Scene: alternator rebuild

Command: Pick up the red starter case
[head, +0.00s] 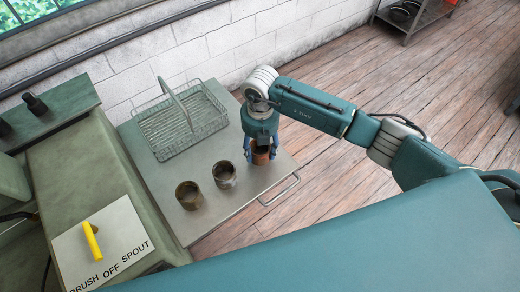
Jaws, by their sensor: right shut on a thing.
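The red starter case (261,157) is a short reddish-brown cylinder above the right part of the grey metal table (205,225). My right gripper (260,152) comes down over it from above and is shut on it, with one blue finger on each side. The gripper hides the case's upper part. I cannot tell whether its base touches the table. My left gripper is not in view.
Two dull brown-grey cylinders, a nearer one (189,197) and a farther one (224,177), stand left of the gripper. A wire basket (181,128) with a raised handle sits behind them. A green machine with a yellow lever (92,240) borders the table's left.

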